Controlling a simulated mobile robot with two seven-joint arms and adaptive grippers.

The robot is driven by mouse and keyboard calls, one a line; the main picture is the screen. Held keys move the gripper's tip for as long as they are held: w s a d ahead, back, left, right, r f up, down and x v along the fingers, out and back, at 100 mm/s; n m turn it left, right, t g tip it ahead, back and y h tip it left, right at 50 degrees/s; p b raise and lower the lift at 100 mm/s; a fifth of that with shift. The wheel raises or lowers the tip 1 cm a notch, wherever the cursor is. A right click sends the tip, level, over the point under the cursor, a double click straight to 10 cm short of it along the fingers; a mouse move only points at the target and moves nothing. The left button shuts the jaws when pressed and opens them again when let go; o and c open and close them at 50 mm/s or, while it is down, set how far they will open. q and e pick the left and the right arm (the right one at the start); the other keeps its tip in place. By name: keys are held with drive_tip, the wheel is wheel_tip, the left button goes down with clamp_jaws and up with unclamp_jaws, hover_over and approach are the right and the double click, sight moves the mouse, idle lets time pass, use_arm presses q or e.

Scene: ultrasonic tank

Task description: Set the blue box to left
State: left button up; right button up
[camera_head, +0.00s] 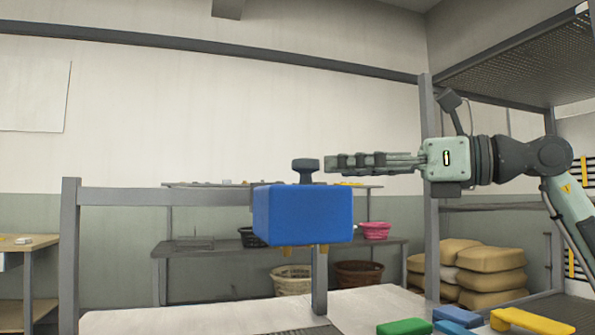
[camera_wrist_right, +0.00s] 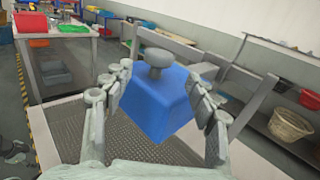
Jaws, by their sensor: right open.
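The blue box (camera_head: 302,216) is near the middle of the head view, with a dark grey knob (camera_head: 305,170) on top and gold-coloured pins under it. What supports it I cannot tell. My right gripper (camera_head: 334,163) comes in from the right, its fingers level with the knob and just right of it. In the right wrist view, the blue box (camera_wrist_right: 158,105) and its knob (camera_wrist_right: 157,59) show between the two spread fingers. The fingers are open and I see no grip on the knob. My left gripper is not in view.
A grey frame with a post (camera_head: 69,255) and rail stands around the box. A light tabletop (camera_head: 190,318) lies below. Green (camera_head: 404,327), blue and yellow (camera_head: 531,321) blocks lie at the lower right. A perforated mesh surface (camera_wrist_right: 85,135) lies below the box.

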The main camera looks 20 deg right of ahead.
sight(306, 174)
drive_tip(key=p+x, duration=0.1)
drive_tip(key=x, duration=0.6)
drive_tip(key=shift+a, duration=0.2)
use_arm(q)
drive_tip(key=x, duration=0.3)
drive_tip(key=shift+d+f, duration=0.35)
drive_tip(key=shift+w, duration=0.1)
use_arm(e)
clamp_jaws()
